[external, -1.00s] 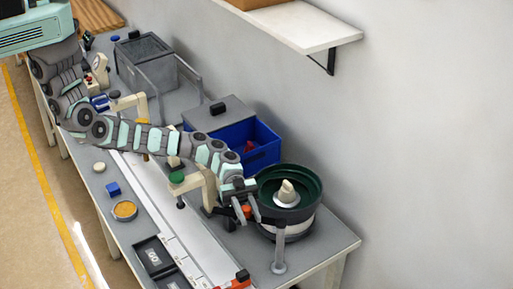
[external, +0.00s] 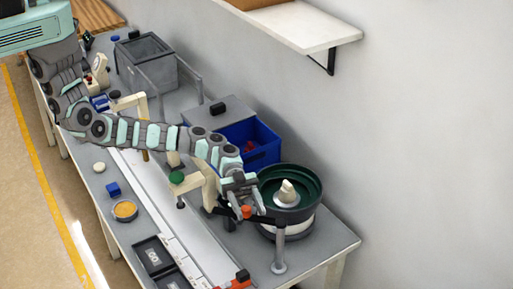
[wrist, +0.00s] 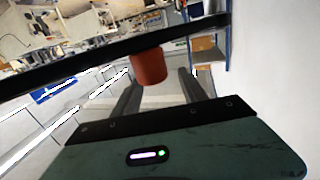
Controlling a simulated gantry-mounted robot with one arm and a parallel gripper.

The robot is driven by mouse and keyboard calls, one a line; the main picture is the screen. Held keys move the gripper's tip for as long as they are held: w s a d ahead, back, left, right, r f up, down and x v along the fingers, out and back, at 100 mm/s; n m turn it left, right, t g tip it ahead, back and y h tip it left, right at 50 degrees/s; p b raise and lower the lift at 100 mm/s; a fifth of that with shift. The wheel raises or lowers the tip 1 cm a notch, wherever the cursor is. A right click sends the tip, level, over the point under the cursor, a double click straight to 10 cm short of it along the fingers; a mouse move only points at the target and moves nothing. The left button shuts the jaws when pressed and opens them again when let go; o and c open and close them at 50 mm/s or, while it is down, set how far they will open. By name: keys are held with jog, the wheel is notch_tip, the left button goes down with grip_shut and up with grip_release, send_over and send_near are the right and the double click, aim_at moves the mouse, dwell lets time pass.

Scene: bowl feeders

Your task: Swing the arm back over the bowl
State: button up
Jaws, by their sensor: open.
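The bowl (external: 268,185) is a dark green round feeder bowl with a cream centre piece, at the right end of the bench. A grey post (external: 279,252) stands at its front. A black swing arm (wrist: 60,72) crosses the wrist view; in the external view it appears low beside the bowl, mostly hidden by my gripper. Its orange-red knob (external: 246,211) is left of the bowl, and also shows in the wrist view (wrist: 149,67). My gripper (external: 255,208) is open at the knob. In the wrist view the knob appears between the spread fingers; contact cannot be told.
A blue bin (external: 262,135) with red parts stands behind my arm. A cream bracket with a green knob (external: 176,177) stands left of my gripper. A white track (external: 190,238), black trays (external: 154,257) and an orange-filled dish (external: 124,209) lie in front.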

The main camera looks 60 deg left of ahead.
notch_tip(320, 180, up, 17)
jog(key=shift+r+p, duration=0.2)
jog(key=shift+p, duration=0.1)
jog(key=shift+s, duration=0.1)
